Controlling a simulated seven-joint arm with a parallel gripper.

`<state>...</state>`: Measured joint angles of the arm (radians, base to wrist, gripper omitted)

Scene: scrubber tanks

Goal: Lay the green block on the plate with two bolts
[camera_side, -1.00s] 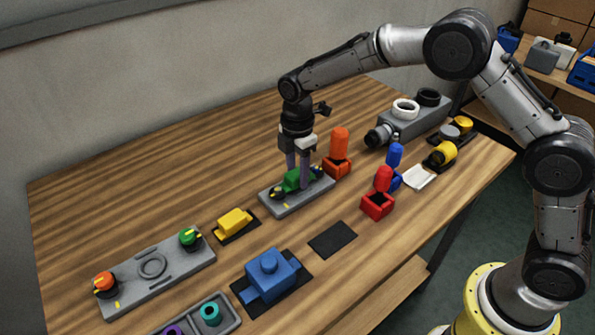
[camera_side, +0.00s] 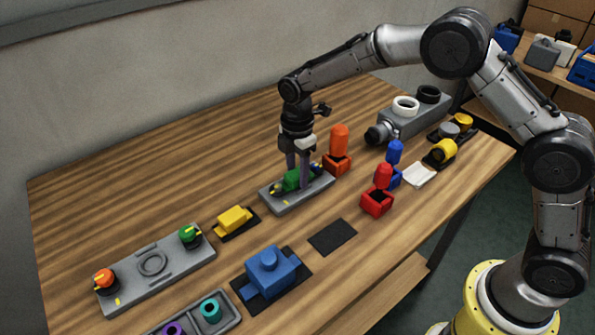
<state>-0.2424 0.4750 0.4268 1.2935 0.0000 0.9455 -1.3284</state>
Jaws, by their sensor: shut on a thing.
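The green block (camera_side: 291,182) is low over the grey plate (camera_side: 283,207), between the fingers of my gripper (camera_side: 298,184). My gripper points straight down and is shut on the block. The block seems to rest on the plate, but the fingers hide part of it and I cannot tell if it touches. Dark parts with yellow marks show at the plate's ends; the bolts themselves are too small to make out clearly.
An orange bottle-like part (camera_side: 338,148) in its holder stands close behind the plate's right end. A yellow block (camera_side: 234,219) lies left of the plate. A blue block (camera_side: 270,270) and an empty black mat (camera_side: 332,237) lie in front.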

